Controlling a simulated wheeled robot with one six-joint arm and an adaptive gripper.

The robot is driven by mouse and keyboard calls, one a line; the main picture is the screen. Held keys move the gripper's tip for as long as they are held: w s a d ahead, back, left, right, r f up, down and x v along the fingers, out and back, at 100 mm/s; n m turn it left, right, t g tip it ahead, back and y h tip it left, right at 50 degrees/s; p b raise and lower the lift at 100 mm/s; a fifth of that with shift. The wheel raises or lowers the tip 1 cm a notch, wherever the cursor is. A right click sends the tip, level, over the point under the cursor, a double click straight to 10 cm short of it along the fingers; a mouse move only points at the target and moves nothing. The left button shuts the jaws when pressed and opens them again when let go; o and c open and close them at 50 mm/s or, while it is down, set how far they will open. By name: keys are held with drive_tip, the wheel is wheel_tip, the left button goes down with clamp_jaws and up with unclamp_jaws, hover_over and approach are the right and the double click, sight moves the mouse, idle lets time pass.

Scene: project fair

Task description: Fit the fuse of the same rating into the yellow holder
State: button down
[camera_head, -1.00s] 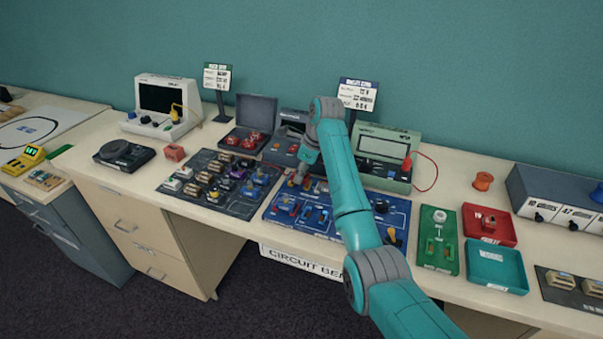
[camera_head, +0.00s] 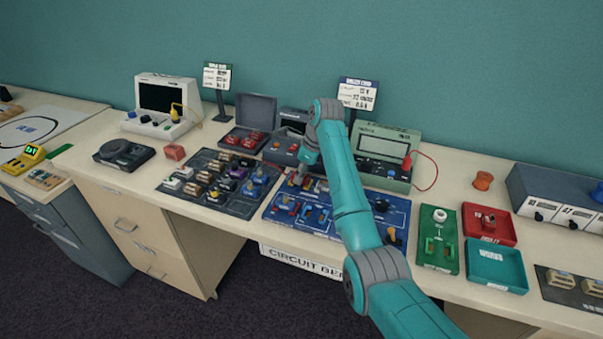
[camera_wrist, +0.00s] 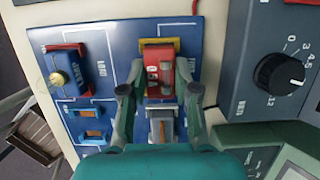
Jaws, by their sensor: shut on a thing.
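My gripper (camera_wrist: 160,91) is shut on a red fuse (camera_wrist: 164,70) with pale markings; a finger stands on each side of it. The fuse lies over the yellow holder (camera_wrist: 160,42) on the blue circuit board (camera_wrist: 125,35), whose yellow edge shows at the fuse's far end. I cannot tell whether the fuse is fully seated or just above the holder. In the head view my gripper (camera_head: 302,176) is at the upper left of the blue board (camera_head: 340,235), and the fuse is too small there to make out.
A grey box with a black dial (camera_wrist: 279,75) stands close on the right. In the head view, a black tray of parts (camera_head: 212,207) lies left of the board.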

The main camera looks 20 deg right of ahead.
drive_tip(key=shift+f, duration=0.45)
idle(0.4)
drive_tip(key=shift+c, duration=1.4)
unclamp_jaws()
drive_tip(key=shift+r, duration=4)
